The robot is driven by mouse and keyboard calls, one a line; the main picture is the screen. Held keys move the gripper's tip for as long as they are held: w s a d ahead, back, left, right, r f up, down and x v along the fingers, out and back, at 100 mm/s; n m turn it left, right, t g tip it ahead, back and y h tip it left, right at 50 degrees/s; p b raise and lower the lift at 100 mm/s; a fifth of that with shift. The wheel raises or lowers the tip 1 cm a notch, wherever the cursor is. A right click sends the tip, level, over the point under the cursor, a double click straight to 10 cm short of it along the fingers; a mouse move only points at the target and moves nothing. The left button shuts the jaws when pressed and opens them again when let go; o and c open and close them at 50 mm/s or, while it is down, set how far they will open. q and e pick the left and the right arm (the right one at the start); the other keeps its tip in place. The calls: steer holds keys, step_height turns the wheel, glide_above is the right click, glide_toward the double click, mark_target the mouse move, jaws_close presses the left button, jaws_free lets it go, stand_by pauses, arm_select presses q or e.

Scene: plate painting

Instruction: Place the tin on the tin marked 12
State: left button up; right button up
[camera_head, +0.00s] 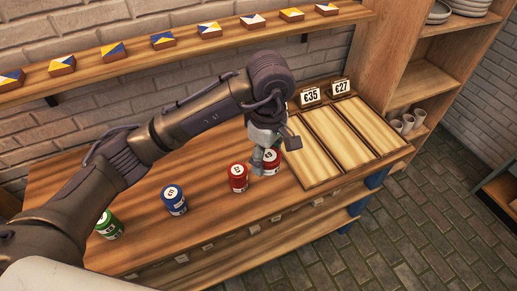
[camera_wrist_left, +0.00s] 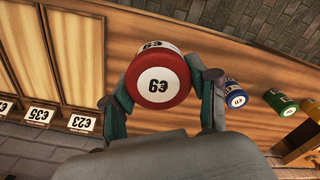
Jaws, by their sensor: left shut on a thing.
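I cannot read a 12 on any tin. My right gripper is not in view.
Empty wooden trays (camera_head: 340,138) with price cards (camera_head: 310,96) lie to the right of the tins. A wall shelf (camera_head: 190,50) with several painted blocks runs behind. The counter (camera_head: 205,225) is bare in front of the tins. Cups stand on the right shelving.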

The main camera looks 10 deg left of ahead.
mark_target(236, 168)
arm_select(q)
steer(key=shift+w+d, duration=0.1)
steer(key=shift+d, duration=0.35)
steer(key=shift+w+a+f+m, duration=0.2)
steer(key=shift+w+m, duration=0.05)
steer(key=shift+m, duration=0.05)
steer(key=w+a+f+p, duration=0.1)
steer(key=a+f, duration=0.1)
steer(key=a, duration=0.1)
steer(key=w+a+f+p, duration=0.1)
steer(key=a, duration=0.2)
steer(key=w+a+f+p, duration=0.1)
steer(key=w+a+f, duration=0.1)
steer(key=a, duration=0.1)
steer(key=shift+w+f+p, duration=0.1)
steer(key=shift+f+p, duration=0.25)
steer(key=shift+w+a+f, duration=0.2)
steer(key=shift+a+f, duration=0.05)
steer(key=shift+f, duration=0.25)
step_height(236, 168, down, 3)
steer(key=shift+a+f+p, duration=0.1)
steer(key=shift+p, duration=0.75)
steer(key=shift+f, duration=0.2)
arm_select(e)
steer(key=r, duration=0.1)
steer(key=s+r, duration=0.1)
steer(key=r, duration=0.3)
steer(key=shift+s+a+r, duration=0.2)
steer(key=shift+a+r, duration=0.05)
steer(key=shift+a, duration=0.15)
